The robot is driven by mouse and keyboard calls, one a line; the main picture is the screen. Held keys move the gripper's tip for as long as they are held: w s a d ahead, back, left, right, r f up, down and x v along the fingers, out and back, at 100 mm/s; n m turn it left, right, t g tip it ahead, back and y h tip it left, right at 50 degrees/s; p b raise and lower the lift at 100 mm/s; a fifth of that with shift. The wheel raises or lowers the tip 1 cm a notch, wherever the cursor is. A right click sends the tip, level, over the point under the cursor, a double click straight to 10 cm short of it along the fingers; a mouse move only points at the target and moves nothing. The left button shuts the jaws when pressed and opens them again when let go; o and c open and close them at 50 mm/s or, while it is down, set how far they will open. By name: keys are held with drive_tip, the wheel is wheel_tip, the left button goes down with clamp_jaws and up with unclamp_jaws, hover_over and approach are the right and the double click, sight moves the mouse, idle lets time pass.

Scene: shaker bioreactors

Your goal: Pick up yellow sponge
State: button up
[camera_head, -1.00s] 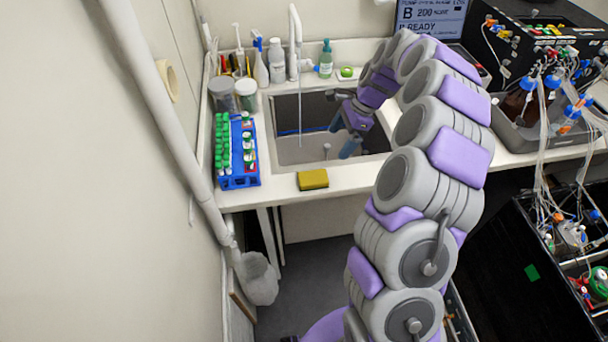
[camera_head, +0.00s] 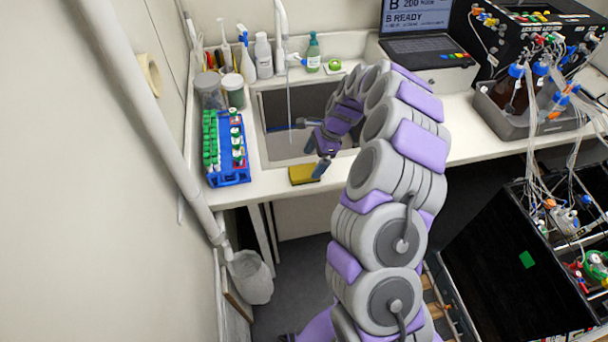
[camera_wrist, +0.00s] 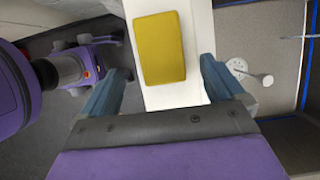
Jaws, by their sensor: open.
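The yellow sponge (camera_head: 303,174) lies flat on the white counter strip in front of the sink. It also shows in the wrist view (camera_wrist: 159,48), just beyond my fingers and roughly between their lines. My gripper (camera_head: 316,160) is open and empty, above the sink's front edge by the sponge. In the wrist view its two blue fingers (camera_wrist: 158,82) stand apart on either side of the counter strip. In the head view a finger overlaps the sponge's right end; I cannot tell whether it touches.
The sink (camera_head: 272,140) with its thin faucet lies behind the sponge. A blue rack (camera_head: 230,180) of green-capped tubes stands to the left. Bottles (camera_head: 263,56) line the back. The counter's front edge is close to the sponge, with open floor below.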

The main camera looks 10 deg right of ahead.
sight(308, 170)
drive_tip(key=x, duration=0.2)
drive_tip(key=b+x, duration=0.1)
drive_tip(key=x, duration=0.2)
drive_tip(key=shift+w+d+f, duration=0.1)
drive_tip(key=shift+d, duration=0.15)
drive_tip(key=shift+c, duration=0.3)
drive_tip(key=c, duration=1.1)
drive_tip(key=shift+o, duration=0.2)
drive_tip(key=shift+r+p, duration=0.35)
drive_tip(key=shift+r, duration=1.3)
drive_tip(key=shift+s+r, duration=0.2)
drive_tip(key=shift+r, duration=0.1)
drive_tip(key=s+r+p, duration=0.1)
drive_tip(key=s+p, duration=0.1)
drive_tip(key=s, duration=1.3)
drive_tip(key=shift+s+a+r, duration=0.15)
drive_tip(key=shift+s, duration=0.15)
